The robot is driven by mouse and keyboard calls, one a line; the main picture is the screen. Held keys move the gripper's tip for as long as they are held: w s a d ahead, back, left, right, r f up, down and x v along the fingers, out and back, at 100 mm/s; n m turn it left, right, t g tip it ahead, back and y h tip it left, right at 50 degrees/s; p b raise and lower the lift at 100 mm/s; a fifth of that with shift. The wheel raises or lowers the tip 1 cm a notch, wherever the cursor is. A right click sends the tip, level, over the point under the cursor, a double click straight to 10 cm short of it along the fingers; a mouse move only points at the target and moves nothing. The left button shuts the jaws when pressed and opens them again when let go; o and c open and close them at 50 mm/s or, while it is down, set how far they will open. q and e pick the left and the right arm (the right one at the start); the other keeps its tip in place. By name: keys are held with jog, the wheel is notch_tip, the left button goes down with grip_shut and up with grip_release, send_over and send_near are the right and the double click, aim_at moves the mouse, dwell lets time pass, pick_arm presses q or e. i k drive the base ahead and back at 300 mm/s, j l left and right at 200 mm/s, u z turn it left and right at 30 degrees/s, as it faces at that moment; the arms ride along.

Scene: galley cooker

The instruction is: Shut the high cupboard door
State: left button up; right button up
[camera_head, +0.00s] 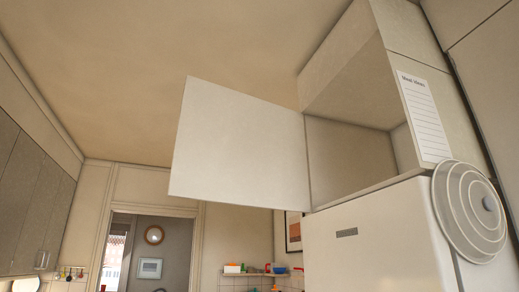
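The high cupboard (378,184) is above the white fridge at the right, and its inside shows empty where visible. Its white door (240,145) stands wide open, swung out to the left of the opening. The door joins the cupboard along the opening's left side. Neither of my grippers shows in the head view, so I cannot see whether they are open or shut.
The white fridge (375,235) stands below the cupboard. A round ringed disc (469,211) and a paper list (424,115) are at its right. Dark wall cupboards (35,205) line the left. A doorway (150,250) and a small shelf (255,274) are behind.

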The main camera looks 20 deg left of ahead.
aim_at(231, 147)
jog(key=z, duration=0.4)
jog(key=j+z, duration=0.1)
jog(key=z, duration=0.3)
jog(key=j+z, duration=0.1)
jog(key=z, duration=0.75)
jog(key=j+z, duration=0.15)
jog(key=z, duration=0.25)
jog(key=k+j+z, duration=0.15)
jog(key=j+z, duration=0.3)
jog(key=k+j+z, duration=0.25)
jog(key=j+z, duration=0.2)
jog(key=j, duration=0.15)
jog(key=k+j+z, duration=0.3)
jog(key=j+z, duration=0.15)
jog(key=k+j+z, duration=0.3)
jog(key=z, duration=0.15)
jog(key=k+j+z, duration=0.25)
jog(key=k, duration=0.45)
jog(key=k+z, duration=0.25)
jog(key=k, duration=0.4)
